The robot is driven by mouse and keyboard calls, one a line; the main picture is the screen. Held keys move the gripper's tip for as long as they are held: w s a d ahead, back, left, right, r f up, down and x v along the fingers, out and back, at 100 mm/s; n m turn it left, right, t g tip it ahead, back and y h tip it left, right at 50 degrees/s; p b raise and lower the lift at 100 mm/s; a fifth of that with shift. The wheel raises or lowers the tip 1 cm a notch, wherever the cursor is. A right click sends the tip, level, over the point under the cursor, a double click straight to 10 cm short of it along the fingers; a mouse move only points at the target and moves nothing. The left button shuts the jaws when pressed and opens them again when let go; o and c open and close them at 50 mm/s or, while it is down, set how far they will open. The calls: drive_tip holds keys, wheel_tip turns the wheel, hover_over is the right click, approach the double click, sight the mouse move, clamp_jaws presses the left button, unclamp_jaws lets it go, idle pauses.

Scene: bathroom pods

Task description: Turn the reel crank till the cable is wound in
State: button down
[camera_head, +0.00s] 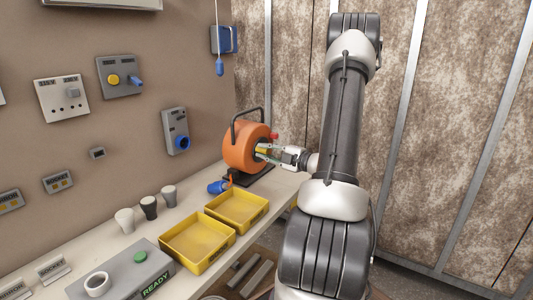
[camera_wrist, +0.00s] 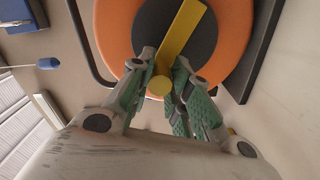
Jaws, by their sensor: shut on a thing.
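The orange cable reel (camera_head: 240,150) stands upright in a black frame on the bench, with its side facing my gripper. In the wrist view the reel (camera_wrist: 237,45) shows a dark hub (camera_wrist: 160,22) and a yellow crank arm (camera_wrist: 182,28) with a round yellow knob (camera_wrist: 160,86). My gripper (camera_head: 266,152) reaches the reel from the right. In the wrist view its green-padded fingers (camera_wrist: 162,84) are shut on the crank knob, one on each side. A blue plug (camera_head: 218,187) lies on the bench at the reel's foot, with a short bit of orange cable beside it.
Two yellow trays (camera_head: 205,262) (camera_head: 262,212) sit on the bench in front of the reel. Several cups (camera_head: 148,208) stand near the wall. A grey box with a green button (camera_head: 140,257) is at the front left. A blue pull handle (camera_head: 219,68) hangs above.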

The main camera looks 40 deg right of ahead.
idle(0.3)
drive_tip(key=c, duration=1.3)
unclamp_jaws()
drive_tip(key=v, duration=1.2)
